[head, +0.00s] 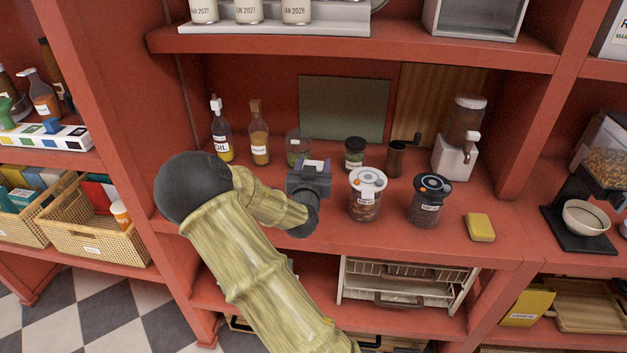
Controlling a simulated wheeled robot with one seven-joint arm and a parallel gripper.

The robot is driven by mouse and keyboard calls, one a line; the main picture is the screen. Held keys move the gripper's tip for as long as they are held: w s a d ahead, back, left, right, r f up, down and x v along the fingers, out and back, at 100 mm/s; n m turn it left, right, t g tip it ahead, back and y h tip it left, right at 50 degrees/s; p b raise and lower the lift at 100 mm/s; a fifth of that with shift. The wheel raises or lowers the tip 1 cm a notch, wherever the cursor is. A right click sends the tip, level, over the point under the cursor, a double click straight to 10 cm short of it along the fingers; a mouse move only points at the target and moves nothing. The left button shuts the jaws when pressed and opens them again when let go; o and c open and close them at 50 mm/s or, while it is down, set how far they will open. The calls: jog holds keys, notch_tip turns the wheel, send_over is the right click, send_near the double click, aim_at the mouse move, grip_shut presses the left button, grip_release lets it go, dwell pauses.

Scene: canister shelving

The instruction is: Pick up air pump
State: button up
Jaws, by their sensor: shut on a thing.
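My gripper (311,166) is over the middle shelf, left of the white-lidded canister. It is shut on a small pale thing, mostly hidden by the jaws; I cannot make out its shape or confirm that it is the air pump. No other thing in view is clearly an air pump. The white-lidded canister (366,203) stands upright on the shelf, apart from my gripper. The dark-lidded canister (427,207) stands upright to its right.
Behind my gripper stand an oil bottle (222,140), an amber bottle (259,141), a glass jar (298,150), a green-filled jar (354,157) and a grinder (396,158). A dispenser (458,150) and yellow sponge (480,227) are at right. The front right shelf is partly clear.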

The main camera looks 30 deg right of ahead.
jog(key=shift+r, duration=1.4)
